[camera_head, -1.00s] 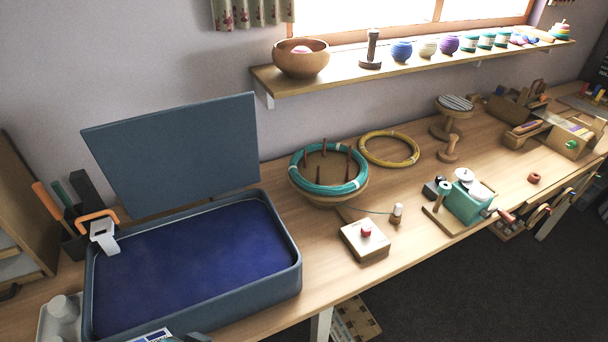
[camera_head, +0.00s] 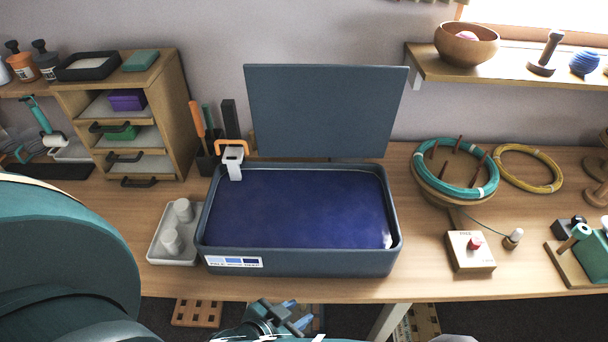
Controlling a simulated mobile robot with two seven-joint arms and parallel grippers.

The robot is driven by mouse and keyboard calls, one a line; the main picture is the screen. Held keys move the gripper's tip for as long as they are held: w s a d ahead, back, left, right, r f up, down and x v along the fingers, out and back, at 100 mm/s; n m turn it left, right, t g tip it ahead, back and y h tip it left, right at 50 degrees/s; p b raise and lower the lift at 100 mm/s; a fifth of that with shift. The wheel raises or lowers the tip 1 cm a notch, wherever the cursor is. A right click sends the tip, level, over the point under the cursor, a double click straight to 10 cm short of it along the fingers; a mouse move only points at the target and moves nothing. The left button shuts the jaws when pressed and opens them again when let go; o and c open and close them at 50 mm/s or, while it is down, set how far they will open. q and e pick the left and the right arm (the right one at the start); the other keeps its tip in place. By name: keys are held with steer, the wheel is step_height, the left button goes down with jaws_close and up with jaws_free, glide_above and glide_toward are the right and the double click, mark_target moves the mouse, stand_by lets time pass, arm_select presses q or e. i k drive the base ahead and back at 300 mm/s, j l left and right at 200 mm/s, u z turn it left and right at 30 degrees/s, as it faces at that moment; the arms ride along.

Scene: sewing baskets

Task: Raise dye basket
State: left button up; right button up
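The dye tub (camera_head: 300,262) is a blue-grey rectangular vat on the table, filled with dark blue dye (camera_head: 295,210), its lid (camera_head: 325,110) standing up behind it. An orange handle (camera_head: 233,146) on a white bracket (camera_head: 234,165) hangs over the tub's back left rim; anything below it in the dye is hidden. My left gripper (camera_head: 296,313) is low at the bottom edge, in front of and below the table edge, with its fingertips apart and nothing visible between them. It is well away from the handle. My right gripper is out of view.
A wooden drawer unit (camera_head: 172,105) is at the back left. A teal coil (camera_head: 490,178) and a switch box (camera_head: 470,252) are to the right.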

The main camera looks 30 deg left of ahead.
mark_target(233, 157)
steer(key=k+u, duration=0.15)
steer(key=u, duration=0.7)
